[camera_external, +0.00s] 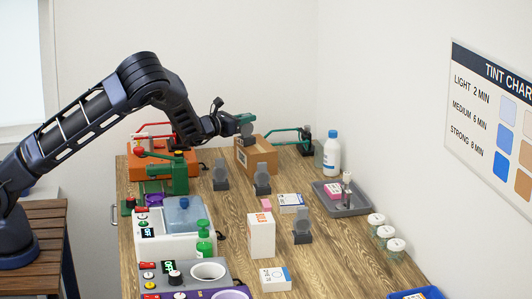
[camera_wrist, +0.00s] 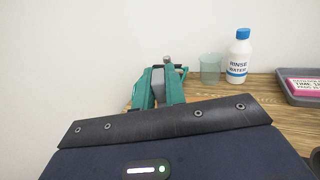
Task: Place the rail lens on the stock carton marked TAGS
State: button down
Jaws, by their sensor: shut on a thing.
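My gripper (camera_external: 246,127) is at the back of the table, with teal fingers shut on a small grey thing, seemingly the rail lens (camera_external: 247,130). In the wrist view the grey lens (camera_wrist: 158,84) shows between the teal fingers (camera_wrist: 159,92), partly hidden by them. A brown carton (camera_external: 262,157) with a pale label on its left side stands just below the gripper in the external view. Its label is too small to read, so I cannot confirm TAGS. I cannot tell whether the lens touches the carton top. The carton is hidden in the wrist view.
Grey stands (camera_external: 220,178) with round tops are in front of the carton. Right of it are a rinse water bottle (camera_external: 333,155), a clear cup (camera_wrist: 210,70) and a grey tray (camera_external: 352,208). A green machine (camera_external: 172,177) and an orange machine (camera_external: 140,166) stand left. White boxes (camera_external: 261,238) stand nearer.

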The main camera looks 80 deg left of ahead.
jog(key=c, duration=1.5)
grip_release()
jog(key=shift+f, duration=0.1)
jog(key=shift+o, duration=0.2)
